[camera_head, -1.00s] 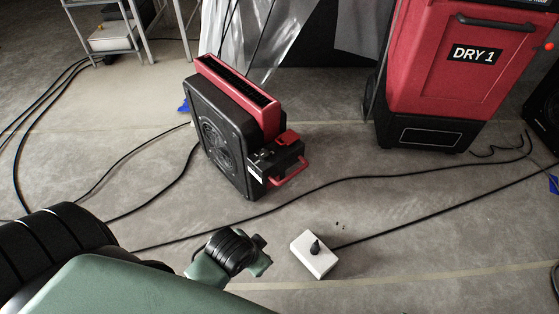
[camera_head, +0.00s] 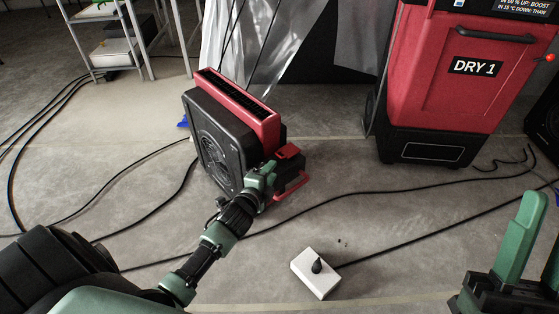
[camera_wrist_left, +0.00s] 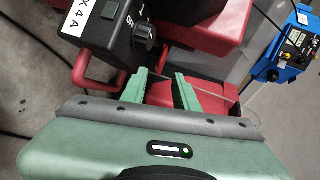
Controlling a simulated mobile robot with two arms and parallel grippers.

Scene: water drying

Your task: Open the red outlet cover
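The red outlet cover (camera_head: 288,152) sits on top of the dark control box at the right side of the red and black blower (camera_head: 241,112). My left gripper (camera_head: 268,170) is at the box's near left side, just below the cover in the head view. In the left wrist view, its two green fingers (camera_wrist_left: 162,88) are apart, with red material between and beside them; I cannot tell whether they touch it. The box with its black knob (camera_wrist_left: 143,31) is above them. My right gripper (camera_head: 546,222) is open and empty at the lower right of the head view.
A red handle (camera_head: 293,187) sticks out below the box. A white block (camera_head: 316,272) with a black plug lies on the floor. Black cables cross the floor. A large red dryer marked DRY 1 (camera_head: 440,85) stands at the right, a metal shelf (camera_head: 128,40) at the back left.

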